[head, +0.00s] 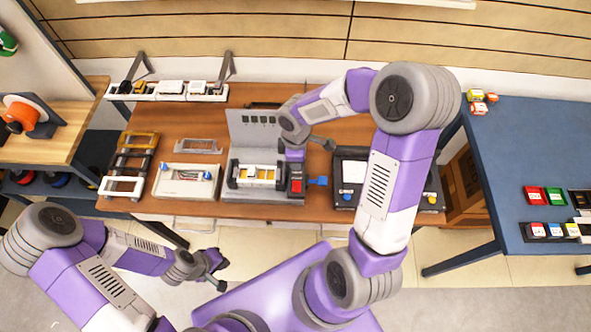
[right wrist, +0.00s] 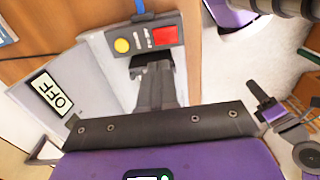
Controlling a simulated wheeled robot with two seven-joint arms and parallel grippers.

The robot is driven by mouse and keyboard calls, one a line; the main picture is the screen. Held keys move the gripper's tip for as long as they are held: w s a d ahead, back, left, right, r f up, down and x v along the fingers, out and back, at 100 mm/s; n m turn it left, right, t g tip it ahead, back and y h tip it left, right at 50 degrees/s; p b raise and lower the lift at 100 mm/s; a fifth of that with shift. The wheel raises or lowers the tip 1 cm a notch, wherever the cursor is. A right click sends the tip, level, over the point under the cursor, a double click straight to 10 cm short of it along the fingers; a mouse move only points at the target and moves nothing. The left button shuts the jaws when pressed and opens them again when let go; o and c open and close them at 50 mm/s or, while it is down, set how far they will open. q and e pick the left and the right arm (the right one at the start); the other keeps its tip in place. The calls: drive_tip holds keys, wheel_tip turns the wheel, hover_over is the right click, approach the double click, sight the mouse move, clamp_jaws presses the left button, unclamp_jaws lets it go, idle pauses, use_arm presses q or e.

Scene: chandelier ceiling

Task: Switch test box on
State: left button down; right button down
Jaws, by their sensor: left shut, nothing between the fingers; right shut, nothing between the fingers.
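The test box stands mid-table in the head view, with a grey upright back panel (head: 250,128), a bay holding a white and yellow piece (head: 257,175), and a red switch (head: 297,186) at its right. A blue lever (head: 318,181) sticks out to the right. In the right wrist view the box's dark control strip carries a yellow button (right wrist: 122,45) and the red switch (right wrist: 165,36); a display (right wrist: 57,95) reads OFF. My right gripper (right wrist: 150,64) is shut and empty, close to the strip; contact cannot be told. My left gripper (head: 218,270) is shut, empty, away from the table.
A black case (head: 348,172) stands right of the box, partly behind my right arm. A pale tray (head: 186,182) and a stacked rack (head: 128,165) are to the left. A white bin row (head: 165,92) is behind. A blue table (head: 530,150) is at right.

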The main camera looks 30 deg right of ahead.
drive_tip(key=r, duration=0.4)
drive_tip(key=shift+w+d, duration=0.15)
drive_tip(key=shift+w, duration=0.15)
drive_tip(key=shift+f, duration=0.1)
